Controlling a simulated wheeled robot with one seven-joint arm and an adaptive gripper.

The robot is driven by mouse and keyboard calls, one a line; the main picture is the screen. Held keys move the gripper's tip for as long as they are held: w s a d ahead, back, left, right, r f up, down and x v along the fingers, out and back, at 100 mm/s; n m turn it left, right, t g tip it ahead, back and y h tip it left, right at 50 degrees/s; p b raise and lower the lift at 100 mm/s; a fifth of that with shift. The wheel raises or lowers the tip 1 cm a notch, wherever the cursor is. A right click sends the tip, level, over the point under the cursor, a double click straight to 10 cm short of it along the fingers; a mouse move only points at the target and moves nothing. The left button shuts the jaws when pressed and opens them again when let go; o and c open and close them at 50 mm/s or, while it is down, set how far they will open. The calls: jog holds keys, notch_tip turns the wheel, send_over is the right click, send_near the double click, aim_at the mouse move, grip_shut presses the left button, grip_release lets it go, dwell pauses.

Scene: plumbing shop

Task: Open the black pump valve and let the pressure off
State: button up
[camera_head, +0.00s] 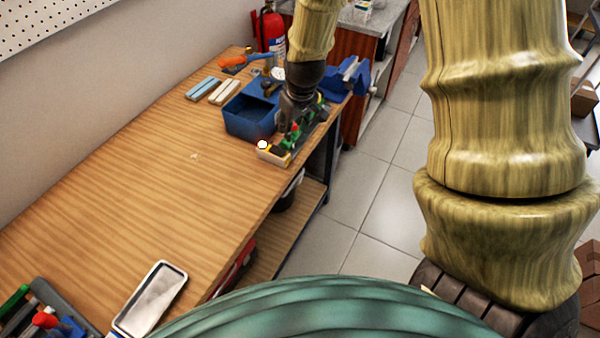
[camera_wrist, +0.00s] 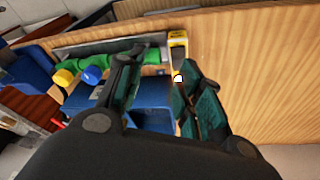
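My gripper (camera_head: 286,122) is over the far right part of the workbench, above a green pipe assembly. In the wrist view its two dark fingers (camera_wrist: 163,88) are spread with a gap between them and nothing held. The green pipe assembly (camera_wrist: 110,60) lies on a grey base and carries a yellow knob (camera_wrist: 64,77) and a blue knob (camera_wrist: 92,74). A yellow block-like part (camera_wrist: 178,42) sits at its end. A small white round thing (camera_wrist: 178,78) shows by the right fingertip, and also in the head view (camera_head: 262,145). I cannot make out a black pump valve; the fingers hide part of this area.
A blue bin (camera_head: 247,124) stands beside the gripper. A blue vise (camera_head: 349,77), a red extinguisher (camera_head: 271,31) and blue and cream bars (camera_head: 203,88) are farther back. A metal tray (camera_head: 152,298) lies at the near end. The bench middle (camera_head: 140,180) is clear.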

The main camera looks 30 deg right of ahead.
jog(key=s+a+f, duration=0.2)
jog(key=s+f, duration=0.4)
jog(key=f, duration=0.5)
jog(key=shift+s+a+f+g, duration=0.15)
jog(key=shift+s+f+g, duration=0.05)
jog(key=shift+s+g, duration=0.2)
